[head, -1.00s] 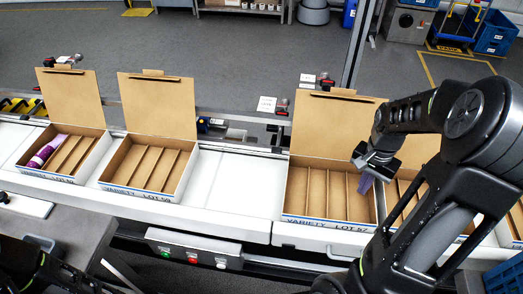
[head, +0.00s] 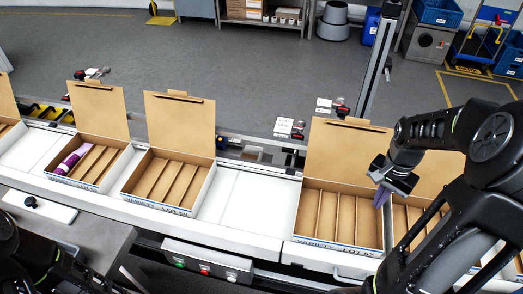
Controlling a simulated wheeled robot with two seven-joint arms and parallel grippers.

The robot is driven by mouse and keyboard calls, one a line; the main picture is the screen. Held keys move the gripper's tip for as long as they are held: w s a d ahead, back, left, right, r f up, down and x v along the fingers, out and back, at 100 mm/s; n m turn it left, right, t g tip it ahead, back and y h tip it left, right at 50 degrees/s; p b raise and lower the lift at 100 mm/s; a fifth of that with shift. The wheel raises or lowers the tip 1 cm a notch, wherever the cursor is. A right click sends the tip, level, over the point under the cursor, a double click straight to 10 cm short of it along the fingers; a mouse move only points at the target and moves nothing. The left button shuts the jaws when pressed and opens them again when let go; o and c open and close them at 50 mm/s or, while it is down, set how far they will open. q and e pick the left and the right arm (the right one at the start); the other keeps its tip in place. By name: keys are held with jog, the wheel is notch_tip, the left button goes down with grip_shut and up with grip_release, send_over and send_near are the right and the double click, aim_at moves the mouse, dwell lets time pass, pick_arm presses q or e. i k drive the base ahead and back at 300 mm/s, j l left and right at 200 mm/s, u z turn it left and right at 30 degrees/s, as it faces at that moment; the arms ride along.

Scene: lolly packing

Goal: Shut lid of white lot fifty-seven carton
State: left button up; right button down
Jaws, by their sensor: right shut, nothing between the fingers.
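The white lot fifty-seven carton (head: 314,242) stands on the line right of the middle, its printed front facing me. Its brown lid (head: 347,150) stands open, upright at the back edge. Brown dividers split the inside into long lanes, which look empty where I can see them. My right gripper (head: 380,191) is shut, pointing down by the carton's right side, in front of the lid's right part. A pale purple shape shows at its fingertips; I cannot tell what it is. My left gripper is not in view.
Left of a clear white stretch (head: 240,205) stands another open carton (head: 132,203) with empty lanes. Further left, an open carton (head: 72,182) holds a purple packet (head: 72,160). Another open carton (head: 402,222) stands close on the right, partly behind my arm. A button box (head: 207,262) is in front.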

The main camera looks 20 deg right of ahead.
aim_at(343, 152)
jog(key=k, duration=1)
